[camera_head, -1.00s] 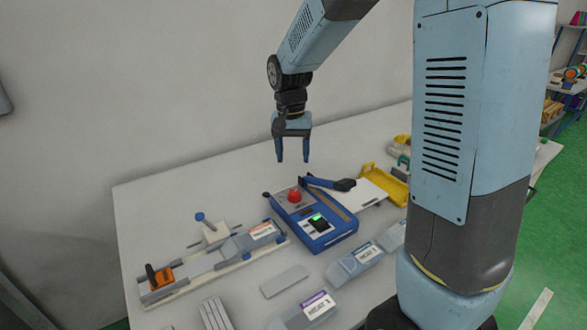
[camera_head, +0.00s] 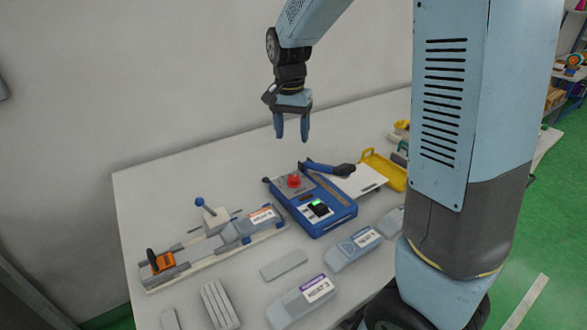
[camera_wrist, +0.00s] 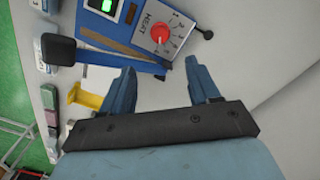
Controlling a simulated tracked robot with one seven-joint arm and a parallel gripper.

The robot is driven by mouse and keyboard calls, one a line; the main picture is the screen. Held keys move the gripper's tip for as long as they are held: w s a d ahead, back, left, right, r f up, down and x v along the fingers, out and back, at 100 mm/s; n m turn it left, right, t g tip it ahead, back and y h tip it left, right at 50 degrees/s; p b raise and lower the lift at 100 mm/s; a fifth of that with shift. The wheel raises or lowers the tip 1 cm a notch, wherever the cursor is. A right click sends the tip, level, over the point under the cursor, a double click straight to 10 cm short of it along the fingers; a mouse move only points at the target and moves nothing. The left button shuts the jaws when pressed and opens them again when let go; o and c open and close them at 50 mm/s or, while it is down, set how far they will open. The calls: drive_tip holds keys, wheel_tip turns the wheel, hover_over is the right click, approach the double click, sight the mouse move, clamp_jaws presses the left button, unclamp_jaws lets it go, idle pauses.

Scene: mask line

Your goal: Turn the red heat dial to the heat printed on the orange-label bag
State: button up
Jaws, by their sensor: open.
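The red heat dial (camera_head: 294,181) sits on the blue sealing machine (camera_head: 327,222) in the middle of the table. In the wrist view the dial (camera_wrist: 160,34) shows beside the word HEAT, with a ring of marks around it. My gripper (camera_head: 292,138) is open and empty, pointing down above and behind the machine, clear of the dial. A grey bag with an orange-edged label (camera_head: 262,217) lies on the slide fixture at the left; its print is too small to read.
The machine's dark-handled lever (camera_head: 328,168) is beside the dial. A purple-label bag (camera_head: 302,301) and a blue-label bag (camera_head: 353,248) lie in front. A yellow tray (camera_head: 383,170) stands to the right. A small blue-knobbed lever (camera_head: 200,202) stands behind the fixture.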

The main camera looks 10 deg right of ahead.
sight(294, 177)
drive_tip(key=shift+m, duration=0.3)
drive_tip(key=f, duration=1.3)
drive_tip(key=shift+s+d+f, duration=0.1)
drive_tip(key=shift+d+f, duration=0.1)
drive_tip(key=shift+f, duration=0.2)
drive_tip(key=shift+c, duration=0.4)
drive_tip(key=c, duration=1)
drive_tip(key=shift+o, duration=0.2)
drive_tip(key=shift+n, duration=1.7)
drive_tip(key=o, duration=1)
